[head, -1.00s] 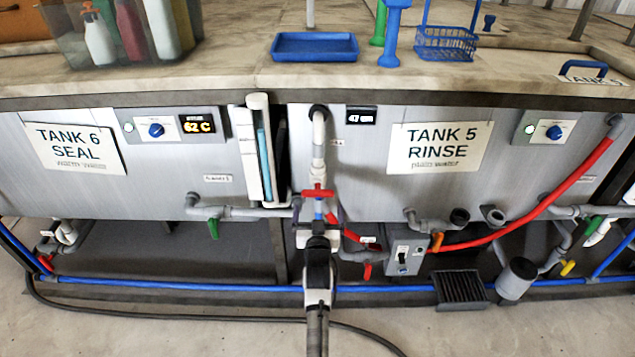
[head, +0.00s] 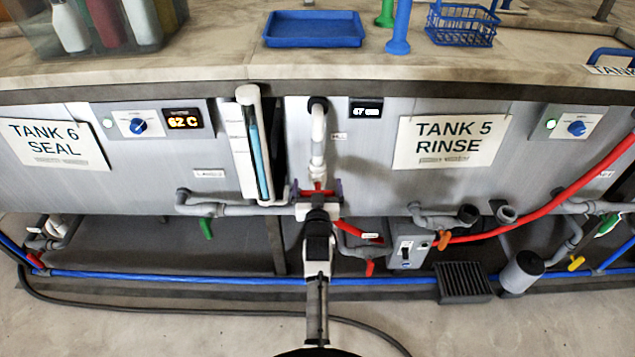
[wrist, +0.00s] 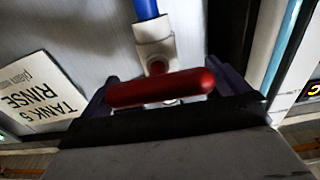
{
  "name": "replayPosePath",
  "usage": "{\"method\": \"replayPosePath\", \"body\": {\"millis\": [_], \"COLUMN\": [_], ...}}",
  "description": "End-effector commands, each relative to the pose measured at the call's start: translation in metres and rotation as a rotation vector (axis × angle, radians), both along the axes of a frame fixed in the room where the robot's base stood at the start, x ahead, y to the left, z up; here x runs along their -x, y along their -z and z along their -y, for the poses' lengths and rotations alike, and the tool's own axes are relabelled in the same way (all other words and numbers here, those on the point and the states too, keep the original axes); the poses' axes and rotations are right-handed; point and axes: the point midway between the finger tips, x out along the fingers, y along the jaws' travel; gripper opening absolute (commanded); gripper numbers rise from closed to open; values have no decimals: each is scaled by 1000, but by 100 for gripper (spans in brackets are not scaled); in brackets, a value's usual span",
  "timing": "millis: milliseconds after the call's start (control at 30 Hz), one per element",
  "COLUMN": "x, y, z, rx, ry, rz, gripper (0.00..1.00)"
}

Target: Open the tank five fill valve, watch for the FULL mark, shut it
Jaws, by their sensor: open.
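The tank five panel bears a "TANK 5 RINSE" sign (head: 450,142). The fill valve's red handle (wrist: 162,88) lies crosswise to its pipe in the wrist view, with a white fitting (wrist: 154,40) behind it. In the head view a sliver of red handle (head: 317,187) shows at the foot of the white pipe (head: 318,140). My gripper (head: 318,193) is open, its dark fingers (wrist: 168,92) at either end of the handle, not visibly closed on it. A sight tube (head: 263,150) with blue inside stands left of the pipe. I cannot make out a FULL mark.
A small display (head: 366,110) beside the pipe is hard to read. To the right below are a grey switch box (head: 407,250), a red hose (head: 585,185) and an orange-handled valve (head: 443,240). A green-handled valve (head: 206,228) is left. A blue pipe (head: 180,278) runs low.

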Motion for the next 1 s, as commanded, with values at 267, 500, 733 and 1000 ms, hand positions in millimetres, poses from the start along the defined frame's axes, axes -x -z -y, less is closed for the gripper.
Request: {"method": "replayPosePath", "body": {"millis": [267, 500, 733, 1000], "x": [0, 0, 0, 0], "y": [0, 0, 1, 1], "z": [0, 0, 0, -2], "rx": [0, 2, 51, 226], "ry": [0, 0, 1, 1], "rz": [0, 0, 1, 1], "gripper": [86, 68, 68, 68]}}
